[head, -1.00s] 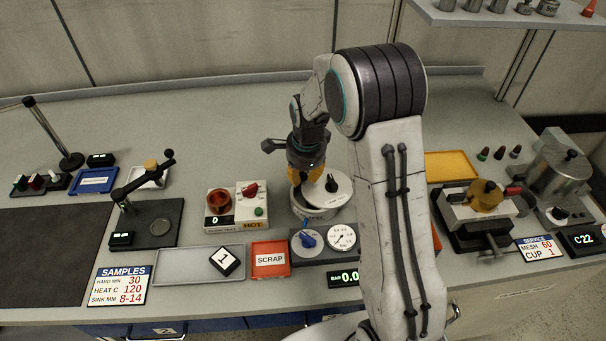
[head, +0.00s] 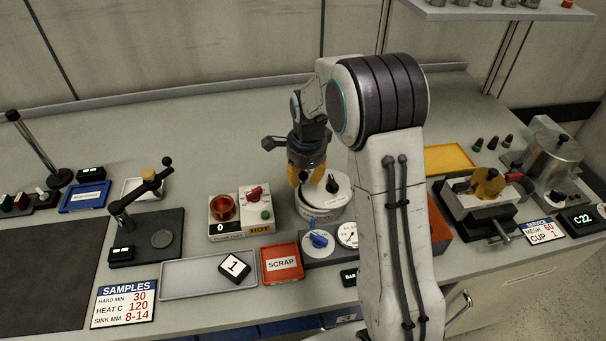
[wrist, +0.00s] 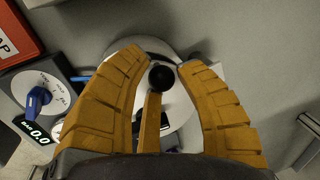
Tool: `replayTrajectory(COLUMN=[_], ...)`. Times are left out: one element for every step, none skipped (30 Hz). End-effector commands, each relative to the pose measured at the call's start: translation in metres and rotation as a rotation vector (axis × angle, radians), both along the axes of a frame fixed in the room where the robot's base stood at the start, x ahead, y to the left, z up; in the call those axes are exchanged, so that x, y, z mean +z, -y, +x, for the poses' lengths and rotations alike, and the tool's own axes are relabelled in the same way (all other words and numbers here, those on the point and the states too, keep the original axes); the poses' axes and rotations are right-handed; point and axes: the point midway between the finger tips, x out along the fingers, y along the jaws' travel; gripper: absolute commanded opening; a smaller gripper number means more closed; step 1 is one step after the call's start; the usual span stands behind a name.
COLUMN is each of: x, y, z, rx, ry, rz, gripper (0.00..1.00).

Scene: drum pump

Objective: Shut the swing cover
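The swing cover (head: 340,186) is a white disc with a black knob (head: 332,184), on top of a round light drum (head: 318,211). It looks offset to the right over the drum; the fingers partly hide the drum's mouth. In the wrist view the cover (wrist: 178,118) lies below my fingers and its black knob (wrist: 162,77) shows between them. My gripper (wrist: 160,70) has orange fingers spread on both sides of the knob, with a third finger just below it. It looks open, with no clear grip on the knob. It also shows at the drum in the head view (head: 305,183).
In front of the drum is a panel with a blue knob (head: 319,239) and gauge. A red SCRAP tray (head: 281,278) lies front left. A hot unit with a copper cup (head: 223,208) stands left of the drum. A vise (head: 480,208) is to the right. Bench behind the drum is clear.

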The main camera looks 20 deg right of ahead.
Motion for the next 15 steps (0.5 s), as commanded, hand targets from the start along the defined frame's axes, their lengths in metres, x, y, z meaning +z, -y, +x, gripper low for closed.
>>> replayTrajectory(x=[0.0002,0.0003,0.0005,0.0006,0.0007,0.0009,0.0009,0.0010,0.0011,0.0011,0.0011,0.0015,0.0020,0.0029,0.0048], y=[0.0001,0.0002,0.0001,0.0001,0.0002,0.0002,0.0002,0.0002,0.0002,0.0002,0.0002,0.0002,0.0002,0.0002,0.0002], z=[0.0001,0.0002,0.0004,0.0004,0.0005,0.0005,0.0006,0.0006,0.0007,0.0007,0.0007,0.0007,0.0007,0.0007,0.0005], rx=[0.000,-0.001,-0.001,-0.001,-0.001,-0.001,-0.001,-0.001,-0.001,-0.001,-0.001,-0.001,-0.001,-0.001,-0.001], ry=[0.001,0.001,0.002,0.002,0.002,0.002,0.003,0.003,0.003,0.003,0.003,0.004,0.004,0.004,0.005], rz=[0.000,0.000,0.000,0.000,0.000,0.000,0.000,0.000,0.000,0.000,0.000,0.000,0.000,0.000,0.000], gripper=[0.35,0.38,0.42,0.44,0.47,0.48,0.48,0.48,0.48,0.48,0.48,0.48,0.48,0.48,0.48])
